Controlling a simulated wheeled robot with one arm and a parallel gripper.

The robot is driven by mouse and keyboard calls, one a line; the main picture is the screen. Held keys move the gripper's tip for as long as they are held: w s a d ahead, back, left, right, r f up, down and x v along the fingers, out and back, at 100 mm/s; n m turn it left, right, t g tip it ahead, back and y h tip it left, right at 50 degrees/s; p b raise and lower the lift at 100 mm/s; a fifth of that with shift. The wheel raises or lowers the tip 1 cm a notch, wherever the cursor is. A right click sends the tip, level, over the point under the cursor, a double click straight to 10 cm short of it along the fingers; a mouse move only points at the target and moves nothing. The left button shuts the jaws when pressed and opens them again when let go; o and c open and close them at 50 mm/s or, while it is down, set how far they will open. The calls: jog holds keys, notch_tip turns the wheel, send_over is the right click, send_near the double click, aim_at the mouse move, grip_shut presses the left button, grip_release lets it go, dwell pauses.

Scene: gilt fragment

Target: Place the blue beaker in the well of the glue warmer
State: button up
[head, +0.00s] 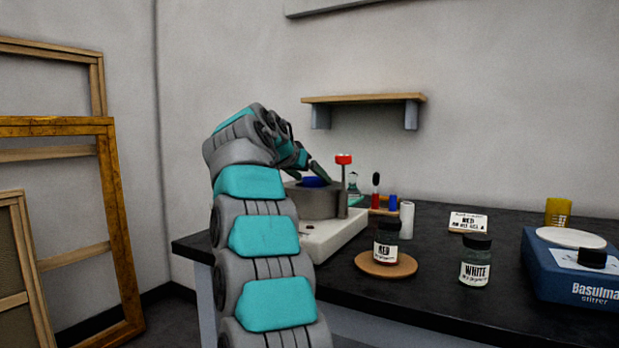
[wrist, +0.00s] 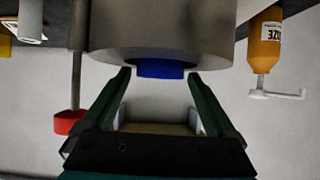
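The glue warmer is a grey cylinder (head: 318,202) on a white base (head: 335,234), standing at the near left of the black bench. The blue beaker (head: 314,182) sits in the well at its top, with only a short blue band showing above the rim; its lower part is hidden. The wrist view is upside down and shows the beaker (wrist: 160,69) sticking out of the grey cylinder (wrist: 165,35). My gripper (wrist: 159,76) is open, with its fingers apart on either side of the beaker and a gap to each side. In the head view my arm partly hides the warmer.
A red-capped post (head: 343,175) rises beside the warmer. A red jar (head: 386,243) on a round board, a white jar (head: 476,262) and a blue stirrer (head: 575,270) stand to the right. An orange bottle (wrist: 265,40) shows in the wrist view. A wall shelf (head: 364,99) hangs behind.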

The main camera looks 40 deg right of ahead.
jog(key=shift+o, duration=0.4)
jog(key=shift+r, duration=0.1)
jog(key=shift+a+r, duration=0.1)
jog(key=v, duration=1.1)
jog(key=shift+s+a+r, duration=0.15)
jog(key=shift+a+r, duration=0.05)
jog(key=shift+a, duration=0.15)
dwell(0.5)
